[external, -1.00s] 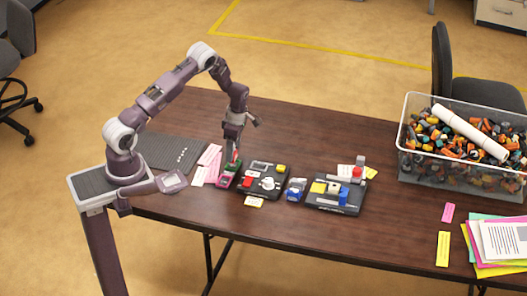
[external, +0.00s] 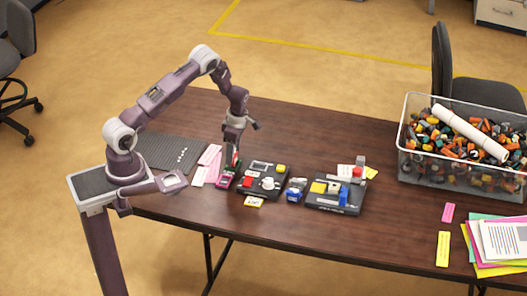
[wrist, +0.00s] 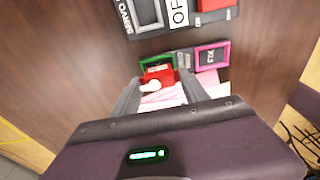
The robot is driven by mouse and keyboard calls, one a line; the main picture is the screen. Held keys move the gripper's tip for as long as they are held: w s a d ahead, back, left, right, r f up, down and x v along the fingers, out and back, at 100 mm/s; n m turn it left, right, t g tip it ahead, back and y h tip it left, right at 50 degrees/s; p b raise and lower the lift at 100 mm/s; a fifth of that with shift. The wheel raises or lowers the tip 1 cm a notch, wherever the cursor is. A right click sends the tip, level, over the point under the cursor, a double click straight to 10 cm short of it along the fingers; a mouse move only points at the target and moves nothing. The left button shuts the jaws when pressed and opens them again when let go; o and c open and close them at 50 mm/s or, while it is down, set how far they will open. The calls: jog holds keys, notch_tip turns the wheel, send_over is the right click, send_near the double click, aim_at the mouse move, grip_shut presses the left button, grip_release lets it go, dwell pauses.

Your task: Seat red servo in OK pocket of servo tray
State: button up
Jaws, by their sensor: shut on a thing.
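My gripper (wrist: 157,84) is shut on the red servo (wrist: 158,76), which has a white round part on its near side. In the wrist view the servo overlaps the green-framed pocket (wrist: 143,62) of the small dark servo tray (wrist: 185,59). I cannot tell whether it is inside the pocket or just above it. A magenta-framed pocket (wrist: 212,56) is at the tray's other end. In the external view my gripper (external: 231,160) points down over the far end of this tray, whose magenta end (external: 223,183) faces the camera. The fingers hide much of the servo there.
A black board (external: 262,192) with red, white and yellow parts stands right beside the tray. A blue item (external: 296,190) and a second black board (external: 322,207) are farther right. Pink papers (external: 211,154) lie to the left. A clear bin (external: 412,160) stands far right.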

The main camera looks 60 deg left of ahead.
jog(key=shift+f, duration=0.3)
dwell(0.4)
jog(key=shift+f, duration=0.2)
jog(key=shift+f, duration=0.1)
dwell(0.4)
jog(key=o, duration=1.9)
jog(key=shift+c, duration=0.2)
jog(key=shift+r, duration=4)
